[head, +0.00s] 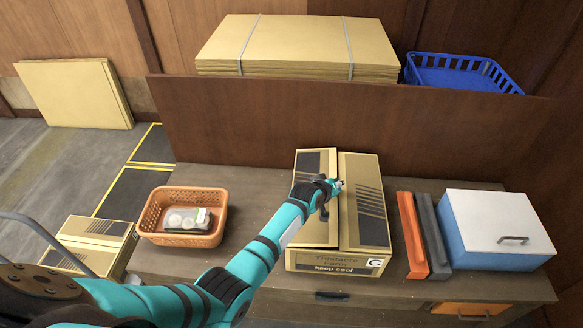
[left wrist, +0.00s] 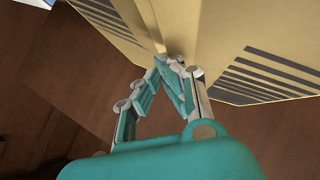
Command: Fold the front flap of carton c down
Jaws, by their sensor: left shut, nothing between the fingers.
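Carton c (head: 335,262) stands on the table, its "keep cool" front panel with a C mark facing me. Two long striped top panels, left (head: 307,168) and right (head: 366,205), lie over its top with a seam between them. A separate front flap cannot be made out. My left gripper (head: 338,186) is shut and empty over the seam, towards the far half of the top. In the left wrist view the fingertips (left wrist: 182,68) are together beside the striped cardboard (left wrist: 262,60); whether they touch it is unclear. My right gripper is not in view.
An orange basket (head: 150,222) with a small pack (head: 188,219) stands left. Orange (head: 410,235) and grey (head: 431,235) bars and a white-lidded blue box (head: 500,225) stand right. A brown partition (head: 340,130) rises behind. Another carton (head: 100,232) is at lower left.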

